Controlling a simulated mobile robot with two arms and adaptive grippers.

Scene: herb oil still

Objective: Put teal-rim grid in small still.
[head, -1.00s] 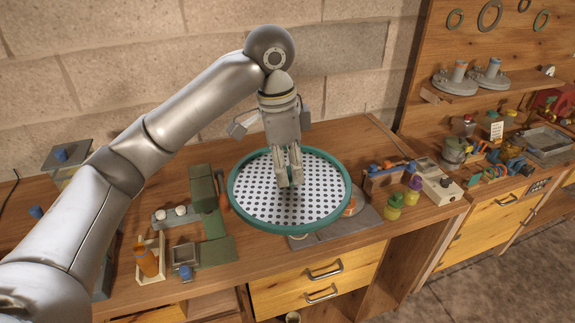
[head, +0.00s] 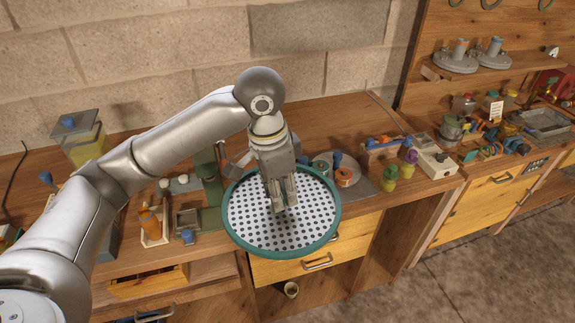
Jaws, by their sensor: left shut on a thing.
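The teal-rim grid (head: 305,240) is a round white plate with dark holes and a teal rim. My left gripper (head: 283,206) is shut on it near its middle, probably on a small handle that the fingers hide. The grid hangs in the air in front of the workbench's front edge, over the drawers. It hides part of the bench top and a drawer. I cannot make out the small still for certain in this view. My right gripper is not in view.
The wooden workbench (head: 345,118) carries an orange bottle in a wooden holder (head: 153,226), round tins (head: 343,177) on a grey plate, and yellow-green jars (head: 390,178) to the right. Several tools and parts lie on the right-hand bench. A concrete block wall stands behind.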

